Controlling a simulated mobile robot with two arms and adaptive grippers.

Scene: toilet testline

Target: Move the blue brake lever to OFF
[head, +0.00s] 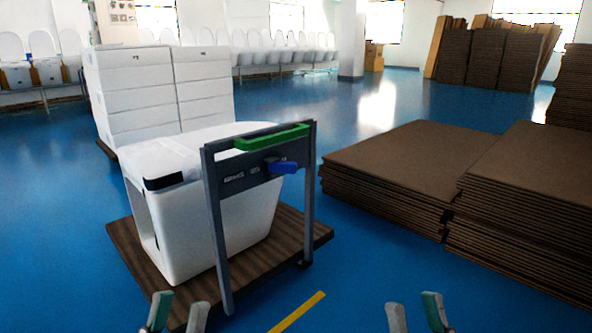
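The blue brake lever (284,167) sits on the dark crossbar panel (243,176) of a cart's handle frame. It sticks out to the right of white lettering that is too small to read. A green handle bar (272,138) runs above it. The cart's wooden deck (130,246) carries a white toilet (245,225). My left gripper (178,308) is at the bottom edge, in front of the cart, with its fingers apart and nothing between them. My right gripper (411,308) is at the bottom, right of the cart, also open and empty. Both are well short of the lever.
Stacks of brown sheets (395,160) lie on the floor to the right. White boxes (160,90) are stacked behind the cart. A yellow strip (297,312) shows low between my grippers. Blue floor is clear between the cart and the brown stacks.

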